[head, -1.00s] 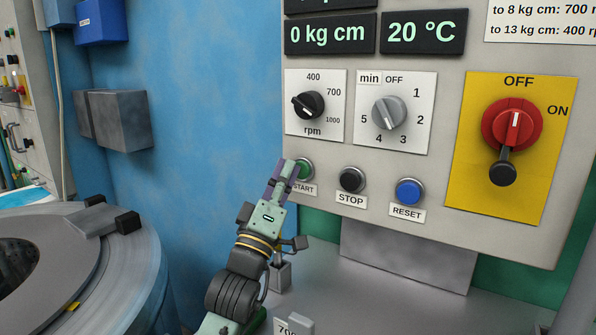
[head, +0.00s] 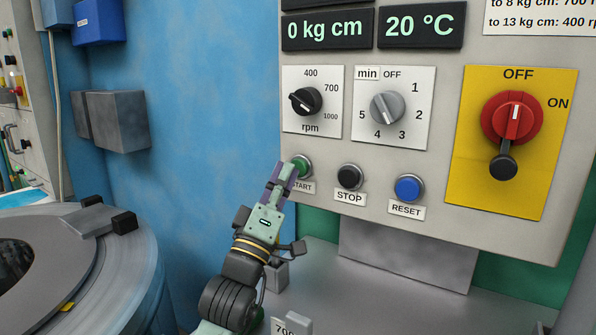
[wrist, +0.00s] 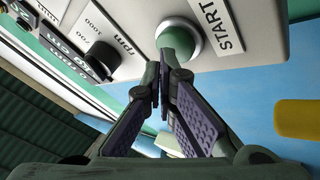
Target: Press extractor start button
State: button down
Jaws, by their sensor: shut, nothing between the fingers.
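The green START button (head: 303,163) sits in a metal ring at the lower left of the grey control panel, with its START label partly covered by my fingers. In the wrist view the green button (wrist: 177,40) is near the top middle, beside its label. My gripper (head: 283,173) is shut and empty, its fingertips just below and left of the button in the head view. In the wrist view the shut fingertips (wrist: 164,76) overlap the button's lower edge. I cannot tell whether they touch it.
The black STOP button (head: 349,176) and blue RESET button (head: 408,187) are to the right. Above are an rpm knob (head: 305,101) and a min knob (head: 386,107). A red switch (head: 512,117) is at far right. A round drum machine (head: 130,270) stands at left.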

jog(key=shift+a, duration=0.1)
jog(key=shift+s+a+b, duration=0.7)
jog(key=shift+s+a, duration=0.1)
jog(key=shift+s, duration=0.25)
jog(key=shift+s+a+b, duration=0.65)
jog(key=shift+s+a, duration=0.1)
jog(key=shift+s, duration=0.25)
